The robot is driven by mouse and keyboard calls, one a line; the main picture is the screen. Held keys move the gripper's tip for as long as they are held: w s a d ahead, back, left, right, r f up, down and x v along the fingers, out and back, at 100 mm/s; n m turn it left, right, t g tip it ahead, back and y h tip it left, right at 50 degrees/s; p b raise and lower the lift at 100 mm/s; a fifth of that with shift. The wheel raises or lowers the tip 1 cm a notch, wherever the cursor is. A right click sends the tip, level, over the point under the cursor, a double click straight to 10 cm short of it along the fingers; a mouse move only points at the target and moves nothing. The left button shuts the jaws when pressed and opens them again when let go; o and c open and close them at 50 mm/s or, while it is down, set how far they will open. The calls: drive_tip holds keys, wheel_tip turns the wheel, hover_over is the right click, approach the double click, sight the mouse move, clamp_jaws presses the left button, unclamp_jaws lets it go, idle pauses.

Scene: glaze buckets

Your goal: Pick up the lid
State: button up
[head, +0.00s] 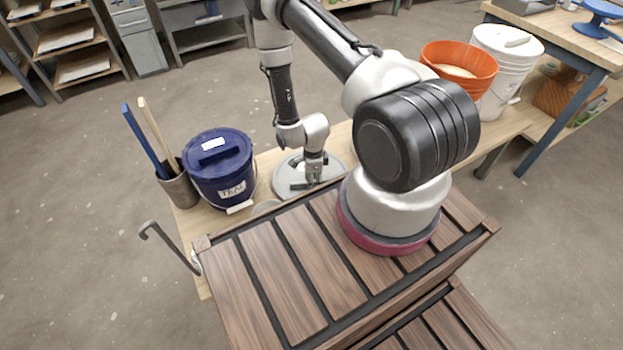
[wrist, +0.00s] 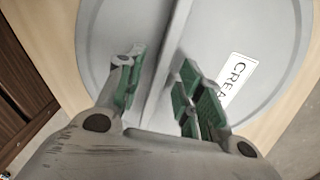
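A round grey lid (head: 284,176) lies flat on the wooden bench. In the wrist view the lid (wrist: 110,45) has a raised straight bar (wrist: 172,60) across it and a white label (wrist: 238,80) reading "CREA", cut off by my finger. My gripper (head: 313,180) is right over the lid, pointing down. In the wrist view my gripper (wrist: 163,88) is open, one green-padded finger on each side of the bar, with gaps showing between. Whether the fingertips touch the lid cannot be told.
A blue lidded bucket (head: 221,170) stands left of the lid, beside a can (head: 180,188) of long-handled tools. An orange bucket (head: 459,65) and a white bucket (head: 505,65) stand at the bench's right. A ladle-like hook (head: 165,245) sticks out at the bench's left edge.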

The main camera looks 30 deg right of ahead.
drive_tip(key=shift+f, duration=0.25)
idle(0.4)
clamp_jaws()
